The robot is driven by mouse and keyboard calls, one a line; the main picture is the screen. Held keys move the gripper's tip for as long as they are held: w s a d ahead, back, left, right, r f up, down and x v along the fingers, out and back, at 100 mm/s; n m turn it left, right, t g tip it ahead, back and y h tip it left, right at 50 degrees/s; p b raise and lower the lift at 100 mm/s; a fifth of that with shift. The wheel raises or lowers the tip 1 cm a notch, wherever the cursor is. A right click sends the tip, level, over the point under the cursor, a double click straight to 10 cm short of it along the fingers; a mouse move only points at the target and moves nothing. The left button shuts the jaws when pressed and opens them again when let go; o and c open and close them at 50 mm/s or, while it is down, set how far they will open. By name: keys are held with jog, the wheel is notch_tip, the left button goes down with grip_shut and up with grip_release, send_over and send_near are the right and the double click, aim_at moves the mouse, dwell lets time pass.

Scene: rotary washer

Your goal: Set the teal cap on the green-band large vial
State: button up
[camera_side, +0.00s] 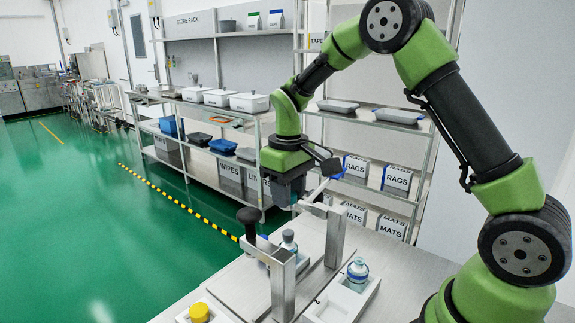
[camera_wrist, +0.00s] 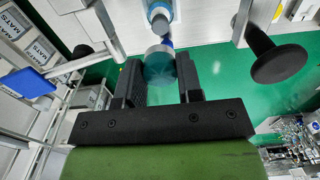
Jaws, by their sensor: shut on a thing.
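My gripper (camera_wrist: 159,64) is shut on a round teal cap (camera_wrist: 158,70), which sits between the two black fingers in the wrist view. In the side view a grey-topped vial (camera_side: 289,241) stands within the metal frame, below my gripper. I cannot make out a green band on any vial.
The metal frame (camera_side: 284,285) with a black knob (camera_side: 247,216) and a blue-tipped lever (camera_side: 332,168) surrounds the work spot closely. A yellow cap (camera_side: 199,311) is at front left. Shelves stand behind.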

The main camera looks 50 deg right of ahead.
aim_at(288, 232)
jog(key=shift+f, duration=3.7)
jog(key=shift+f, duration=0.25)
jog(key=o, duration=0.9)
jog(key=shift+o, duration=0.2)
jog(key=shift+r, duration=0.1)
notch_tip(288, 232, up, 8)
jog(key=shift+r, duration=0.9)
